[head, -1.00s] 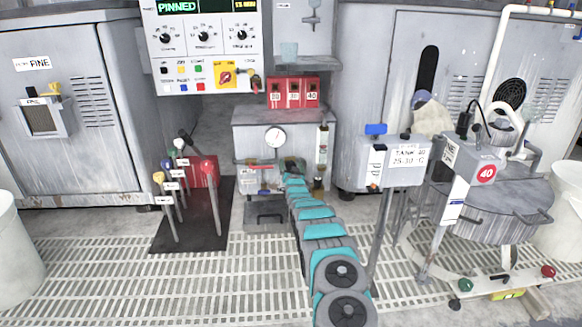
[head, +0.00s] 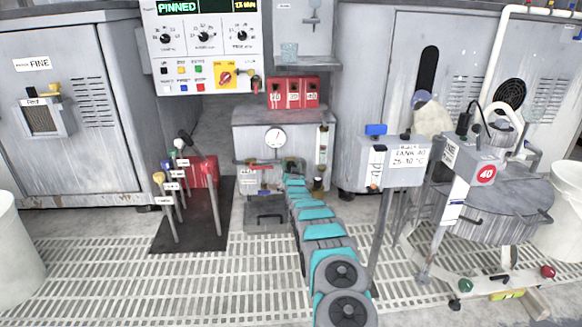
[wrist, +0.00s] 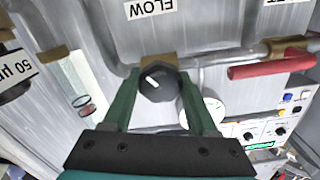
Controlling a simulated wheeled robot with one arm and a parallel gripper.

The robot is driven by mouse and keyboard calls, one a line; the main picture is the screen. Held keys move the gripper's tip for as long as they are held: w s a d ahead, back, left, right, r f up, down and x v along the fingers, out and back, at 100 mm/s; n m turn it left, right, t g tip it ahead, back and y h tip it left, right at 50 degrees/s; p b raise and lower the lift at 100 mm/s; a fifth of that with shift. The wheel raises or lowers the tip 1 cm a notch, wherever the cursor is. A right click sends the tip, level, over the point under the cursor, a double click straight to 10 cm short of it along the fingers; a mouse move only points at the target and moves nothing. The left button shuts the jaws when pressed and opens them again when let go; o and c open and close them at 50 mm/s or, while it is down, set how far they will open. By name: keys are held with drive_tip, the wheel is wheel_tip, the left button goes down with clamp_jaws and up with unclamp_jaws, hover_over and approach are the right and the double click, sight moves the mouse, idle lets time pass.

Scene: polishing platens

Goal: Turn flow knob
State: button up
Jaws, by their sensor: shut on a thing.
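The flow knob (wrist: 158,86) is a round black knob with a white pointer mark on its face. It sits on a brass fitting in a grey pipe, under an upside-down FLOW label (wrist: 148,8) in the wrist view. My gripper (wrist: 158,78) has its two green fingers closed on either side of the knob. In the head view my arm reaches to the grey cabinet, and my gripper (head: 292,167) is small there; the knob is hard to make out behind it.
A red lever handle (wrist: 272,68) lies right of the knob in the wrist view, with a round gauge (wrist: 205,108) close by. In the head view, a flow tube (head: 322,145) stands right of my gripper. Several upright levers (head: 172,195) stand on a dark mat at left.

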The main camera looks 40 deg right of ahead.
drive_tip(key=shift+m+p, duration=0.3)
drive_tip(key=shift+p, duration=0.05)
drive_tip(key=m+p, duration=0.3)
drive_tip(key=m, duration=0.1)
drive_tip(key=shift+s+d+m+p, duration=0.1)
drive_tip(key=shift+m+p, duration=0.3)
drive_tip(key=shift+m, duration=0.4)
drive_tip(key=shift+f, duration=0.1)
drive_tip(key=o, duration=1.4)
drive_tip(key=shift+c, duration=0.2)
